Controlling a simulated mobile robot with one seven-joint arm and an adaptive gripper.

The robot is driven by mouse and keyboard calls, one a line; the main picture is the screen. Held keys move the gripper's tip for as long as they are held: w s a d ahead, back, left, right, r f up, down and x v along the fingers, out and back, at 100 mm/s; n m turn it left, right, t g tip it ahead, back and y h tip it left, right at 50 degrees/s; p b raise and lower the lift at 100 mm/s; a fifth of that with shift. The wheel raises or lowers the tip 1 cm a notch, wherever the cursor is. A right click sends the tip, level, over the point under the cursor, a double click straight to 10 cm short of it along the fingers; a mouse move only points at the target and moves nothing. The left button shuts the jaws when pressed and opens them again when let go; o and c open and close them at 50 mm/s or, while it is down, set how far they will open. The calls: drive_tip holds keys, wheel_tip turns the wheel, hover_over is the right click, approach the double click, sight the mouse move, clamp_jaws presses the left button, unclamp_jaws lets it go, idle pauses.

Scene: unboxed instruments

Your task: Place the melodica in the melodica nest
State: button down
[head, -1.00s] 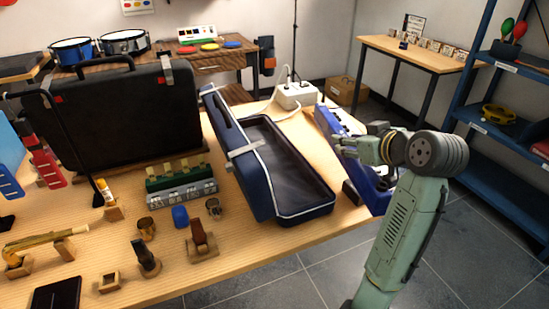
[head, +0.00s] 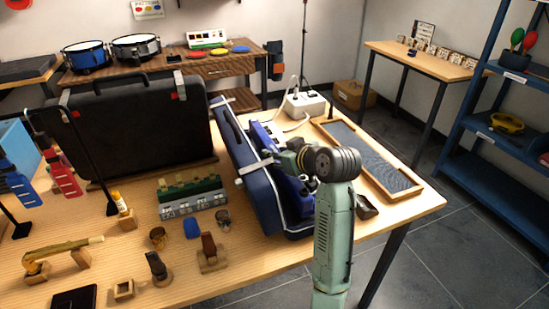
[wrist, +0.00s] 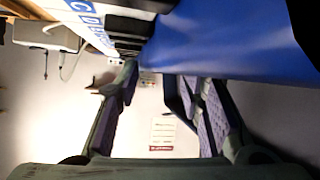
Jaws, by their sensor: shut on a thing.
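The blue melodica (head: 297,197) is held by my gripper (head: 289,158) over the open blue case with light trim (head: 262,205). It lies lengthwise along the case and hides most of its dark inside. I cannot tell whether it touches the case floor. In the wrist view, the melodica's blue body (wrist: 235,40) and lettered keys fill the top, close to my gripper's fingers (wrist: 153,78). The grip itself is partly hidden by the arm in the head view. No part is labelled as the melodica nest; the case looks long enough for it.
A wooden tray with grey lining (head: 408,188) lies empty to the right. A white power box (head: 305,103) stands behind. The large black case (head: 135,125) stands left of the blue case. Small holders and a grey-green keyed instrument (head: 193,197) occupy the front left.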

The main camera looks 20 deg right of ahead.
drive_tip(key=shift+w+a, duration=0.35)
drive_tip(key=shift+w, duration=0.3)
drive_tip(key=shift+f+p, duration=0.7)
drive_tip(key=shift+f, duration=1.05)
drive_tip(key=c, duration=1.3)
unclamp_jaws()
drive_tip(key=shift+f, duration=0.1)
drive_tip(key=shift+c, duration=0.2)
drive_tip(key=b+v, duration=0.3)
drive_tip(key=v, duration=0.9)
